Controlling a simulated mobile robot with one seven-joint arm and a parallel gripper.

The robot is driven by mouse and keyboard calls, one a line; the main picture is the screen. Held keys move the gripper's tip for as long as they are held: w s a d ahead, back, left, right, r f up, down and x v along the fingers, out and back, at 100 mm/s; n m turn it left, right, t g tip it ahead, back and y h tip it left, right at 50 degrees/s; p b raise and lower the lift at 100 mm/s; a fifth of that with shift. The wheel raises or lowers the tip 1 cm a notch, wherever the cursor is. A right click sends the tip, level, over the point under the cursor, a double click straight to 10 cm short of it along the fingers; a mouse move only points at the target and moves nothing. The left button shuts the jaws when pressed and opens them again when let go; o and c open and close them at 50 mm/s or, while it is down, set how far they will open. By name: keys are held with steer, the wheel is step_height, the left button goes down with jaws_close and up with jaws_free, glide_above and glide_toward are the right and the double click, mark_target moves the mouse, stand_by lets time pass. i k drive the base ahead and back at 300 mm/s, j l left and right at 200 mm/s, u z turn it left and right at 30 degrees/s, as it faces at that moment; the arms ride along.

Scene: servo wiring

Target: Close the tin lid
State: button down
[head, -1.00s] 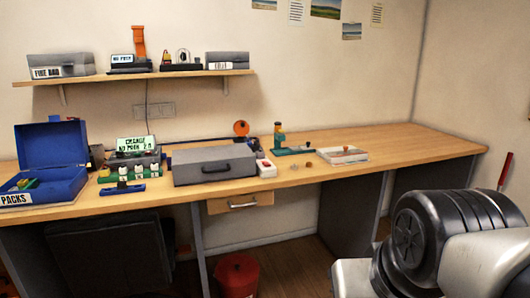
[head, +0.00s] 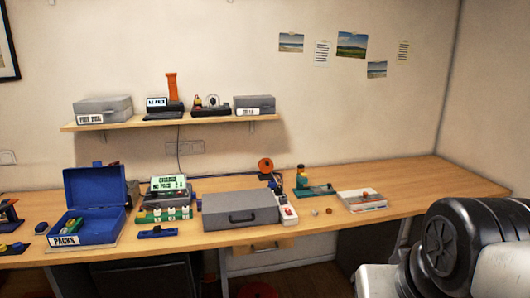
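A blue tin labelled PACKS (head: 92,239) stands on the left part of the bench. Its blue lid (head: 95,189) is raised upright at the back, so the tin is open. Small green and pale items (head: 93,222) lie inside it, too small to make out. A dark, rounded part of my arm fills the lower right of the head view. My gripper is outside the picture, so its state does not show.
A shut grey case (head: 240,212) sits mid-bench, with a charger (head: 167,187) and a green rack (head: 166,214) between it and the tin. A small blue item (head: 157,232) lies in front. A shelf (head: 165,122) hangs above. The bench's right end is clear.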

mark_target(98, 186)
steer(key=u, duration=1.3)
steer(key=i+u, duration=0.3)
steer(key=i, duration=1)
steer(key=i+z, duration=0.1)
steer(key=i, duration=0.15)
steer(key=i+j+z, duration=0.3)
steer(key=j, duration=0.25)
steer(key=i+j+z, duration=0.15)
steer(key=i+j, duration=0.15)
steer(key=i+j+z, duration=0.15)
steer(key=j, duration=0.2)
steer(key=i+j+z, duration=0.15)
steer(key=j, duration=0.2)
steer(key=i+j+z, duration=0.15)
steer(key=j, duration=0.2)
